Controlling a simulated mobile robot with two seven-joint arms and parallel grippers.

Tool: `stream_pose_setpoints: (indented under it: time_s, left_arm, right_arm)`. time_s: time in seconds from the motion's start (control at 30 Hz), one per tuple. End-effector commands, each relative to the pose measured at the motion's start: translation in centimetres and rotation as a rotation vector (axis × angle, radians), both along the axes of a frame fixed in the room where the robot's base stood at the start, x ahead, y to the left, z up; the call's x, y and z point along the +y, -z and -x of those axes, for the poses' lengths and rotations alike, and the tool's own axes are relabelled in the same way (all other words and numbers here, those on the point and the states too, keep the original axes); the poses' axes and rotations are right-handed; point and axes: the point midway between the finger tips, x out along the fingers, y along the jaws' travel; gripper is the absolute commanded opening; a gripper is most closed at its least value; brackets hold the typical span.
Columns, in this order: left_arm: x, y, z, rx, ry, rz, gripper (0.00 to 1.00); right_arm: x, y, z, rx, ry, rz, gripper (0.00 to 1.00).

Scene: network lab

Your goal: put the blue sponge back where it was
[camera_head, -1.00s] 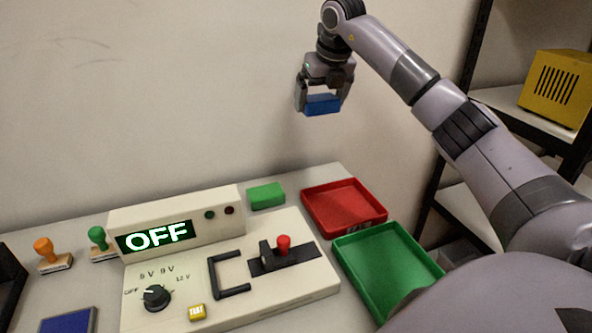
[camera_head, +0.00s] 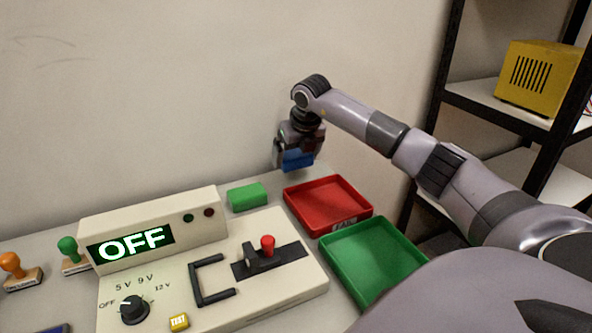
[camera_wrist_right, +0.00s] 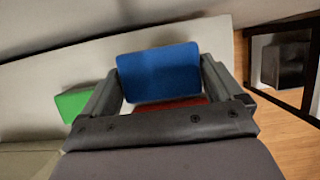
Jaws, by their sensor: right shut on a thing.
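The blue sponge (camera_head: 297,160) is held in my right gripper (camera_head: 296,158), which is shut on it. In the head view it hangs in front of the wall, above the back of the table near the red tray. The right wrist view shows the blue sponge (camera_wrist_right: 158,73) between both fingers, with a strip of red tray behind it. A green sponge-like block (camera_head: 247,196) lies on the table behind the panel; it also shows at the left in the right wrist view (camera_wrist_right: 74,104). My left gripper is not in view.
A red tray (camera_head: 365,222) and a green tray (camera_head: 410,255) stand right of the cream panel (camera_head: 265,298), whose display reads OFF. Two stamps (camera_head: 22,275) are at the left. A shelf with a yellow box (camera_head: 540,78) stands at the right.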

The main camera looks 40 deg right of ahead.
Motion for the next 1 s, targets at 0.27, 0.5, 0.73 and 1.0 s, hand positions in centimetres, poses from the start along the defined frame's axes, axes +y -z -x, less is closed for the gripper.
stream_pose_setpoints:
  time_s: [0.27,0.5,0.73,1.0]
  left_arm:
    - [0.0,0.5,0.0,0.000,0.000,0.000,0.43]
    - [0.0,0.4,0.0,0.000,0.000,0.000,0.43]
    - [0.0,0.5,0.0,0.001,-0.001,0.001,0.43]
    - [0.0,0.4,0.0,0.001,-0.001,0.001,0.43]
  right_arm:
    - [0.0,3.8,0.1,0.004,0.001,-0.002,0.65]
    - [0.0,4.2,0.0,0.000,0.001,-0.001,0.65]
    - [0.0,4.4,0.0,0.001,0.000,0.000,1.00]
    - [0.0,3.9,0.1,0.000,0.000,-0.001,1.00]
